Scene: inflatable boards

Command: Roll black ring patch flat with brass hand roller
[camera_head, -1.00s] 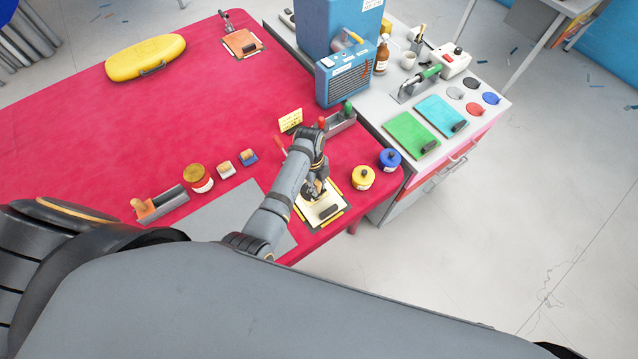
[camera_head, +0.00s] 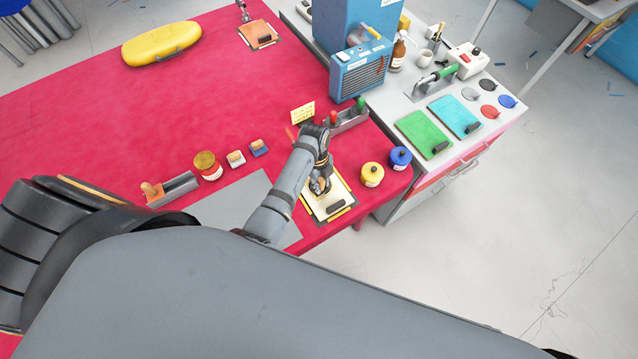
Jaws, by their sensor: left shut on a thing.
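My left gripper (camera_head: 320,186) points down over the far-left part of a cream board (camera_head: 340,190) with yellow edge strips, near the red table's front right. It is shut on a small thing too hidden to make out. Dark material shows under its fingertips; I cannot tell whether it is the black ring patch. A black bar (camera_head: 335,206) lies on the board's near part. I cannot make out the brass hand roller. My right gripper is not in view.
A rack (camera_head: 346,118) with red and green handles stands beyond my arm. A yellow pot (camera_head: 371,174) and a blue pot (camera_head: 399,158) stand right of the board. A jar (camera_head: 207,166) and small blocks stand left. The red table's (camera_head: 220,90) middle is clear.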

